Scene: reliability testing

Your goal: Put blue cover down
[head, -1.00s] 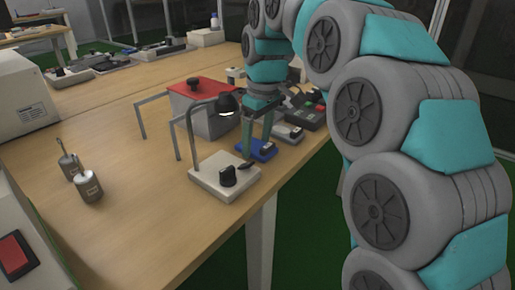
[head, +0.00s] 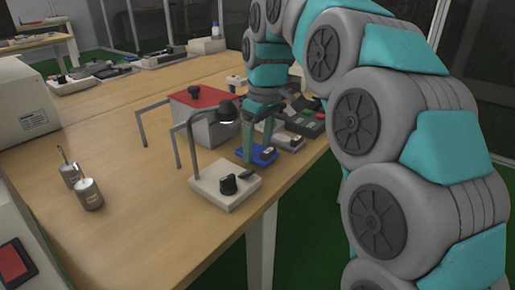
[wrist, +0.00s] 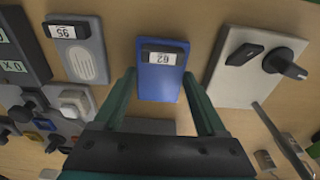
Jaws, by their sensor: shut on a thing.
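The blue cover (head: 265,158) is a flat blue rectangle with a dark top end and a white number label; it also shows in the wrist view (wrist: 159,90). It is at tabletop level, between a grey-white device and the white lamp base. Whether it touches the table is hard to tell. My gripper (head: 258,146) points down over it, with one finger along each side. In the wrist view my gripper (wrist: 160,78) is shut on the blue cover's side edges.
The white lamp base (head: 222,187) with a black knob stands close on one side. The grey device (wrist: 80,50) is close on the other. A red-topped grey box (head: 200,115) stands behind. The table's right edge is near. Table at front left is clear beside two metal canisters (head: 88,193).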

